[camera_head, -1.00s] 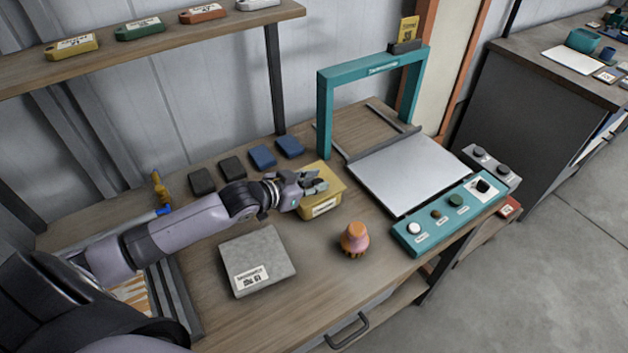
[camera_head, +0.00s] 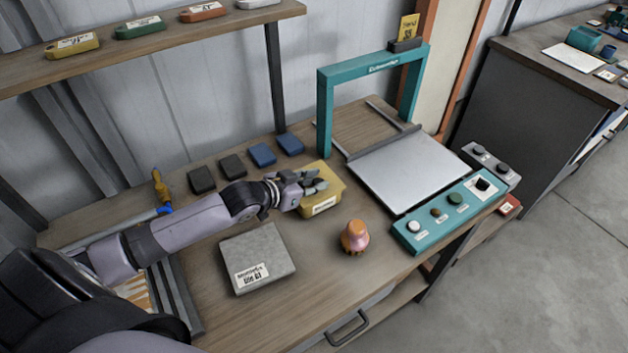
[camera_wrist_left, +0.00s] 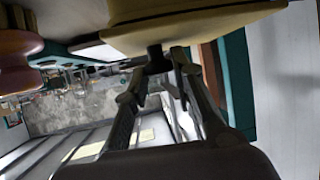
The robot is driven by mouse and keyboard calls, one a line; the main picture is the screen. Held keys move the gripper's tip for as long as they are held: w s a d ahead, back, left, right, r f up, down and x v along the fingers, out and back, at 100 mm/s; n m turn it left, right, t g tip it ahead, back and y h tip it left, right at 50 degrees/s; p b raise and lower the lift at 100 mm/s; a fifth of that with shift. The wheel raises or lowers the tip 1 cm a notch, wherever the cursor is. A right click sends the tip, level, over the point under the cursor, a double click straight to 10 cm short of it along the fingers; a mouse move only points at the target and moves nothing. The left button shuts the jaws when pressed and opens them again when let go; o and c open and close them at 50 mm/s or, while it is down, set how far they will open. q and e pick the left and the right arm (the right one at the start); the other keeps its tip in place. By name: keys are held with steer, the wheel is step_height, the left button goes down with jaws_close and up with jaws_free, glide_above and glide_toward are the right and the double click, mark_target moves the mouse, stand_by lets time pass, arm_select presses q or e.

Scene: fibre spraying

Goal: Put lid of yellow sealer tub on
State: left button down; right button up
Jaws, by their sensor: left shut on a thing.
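The yellow sealer tub (camera_head: 321,207) stands on the wooden bench, left of the teal-framed machine, with a white label on its front. A yellow lid (camera_head: 327,173) shows at its top, partly hidden by my left gripper (camera_head: 316,184). My left gripper is at the tub's top left and is shut on the lid. In the left wrist view a wide yellow surface (camera_wrist_left: 200,28) lies against the fingertips (camera_wrist_left: 160,62). I cannot tell whether the lid is fully seated on the rim. My right gripper is not in view.
A pink and orange knobbed object (camera_head: 355,237) stands right of the grey labelled block (camera_head: 257,258). Dark and blue small blocks (camera_head: 262,155) line the back. The teal machine (camera_head: 325,115) with its control panel (camera_head: 450,213) stands at right.

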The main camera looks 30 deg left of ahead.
arm_select(q)
steer(key=c, duration=1.3)
jaws_free()
steer(key=shift+v, duration=6)
